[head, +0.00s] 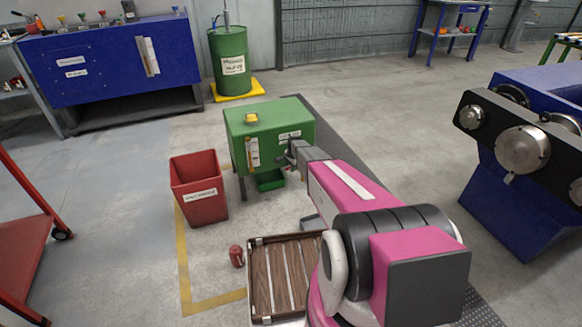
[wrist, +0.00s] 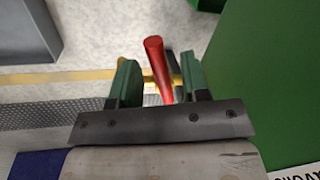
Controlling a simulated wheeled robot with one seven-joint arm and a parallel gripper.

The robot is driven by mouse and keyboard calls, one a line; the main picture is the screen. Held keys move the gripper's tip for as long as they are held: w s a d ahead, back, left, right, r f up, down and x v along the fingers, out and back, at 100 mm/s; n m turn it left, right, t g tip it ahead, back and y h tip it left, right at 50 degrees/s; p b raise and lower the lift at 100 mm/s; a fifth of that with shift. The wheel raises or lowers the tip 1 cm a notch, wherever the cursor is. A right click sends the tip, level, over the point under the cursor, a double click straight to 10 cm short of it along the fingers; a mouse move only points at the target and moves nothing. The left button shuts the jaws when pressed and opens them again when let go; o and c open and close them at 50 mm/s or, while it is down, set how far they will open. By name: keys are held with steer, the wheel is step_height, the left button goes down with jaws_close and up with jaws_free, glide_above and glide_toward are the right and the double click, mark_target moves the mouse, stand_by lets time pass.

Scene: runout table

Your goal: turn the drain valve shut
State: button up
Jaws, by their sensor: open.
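The green tank (head: 268,135) stands on legs in the middle of the head view. My gripper (head: 290,156) is at its near right side, at the end of my outstretched arm. In the wrist view my gripper (wrist: 159,66) is open, with a green-padded finger on each side. A red lever (wrist: 156,62), apparently the drain valve's handle, shows between the fingers, with a gap on both sides. Its lower end runs behind the dark gripper bracket. The valve body is hidden, and I cannot make out the lever in the head view.
A green tray (head: 270,181) sits on the floor under the tank. A red bin (head: 200,190) stands left of it. A red can (head: 237,256) and a slatted wooden tray (head: 282,279) are nearer. A blue machine (head: 515,200) stands right.

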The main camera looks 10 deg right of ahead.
steer(key=shift+c, duration=0.2)
jaws_close()
steer(key=shift+w+a+m+h, duration=0.2)
steer(key=shift+w+m, duration=0.3)
steer(key=shift+m, duration=0.5)
steer(key=shift+w+a+m+h, duration=0.15)
steer(key=shift+w+m, duration=0.35)
steer(key=shift+m, duration=0.5)
steer(key=shift+o, duration=0.2)
jaws_free()
steer(key=shift+r, duration=0.1)
step_height(320, 180, up, 10)
steer(key=s, duration=0.2)
steer(key=shift+d+r, duration=0.15)
steer(key=shift+r, duration=0.05)
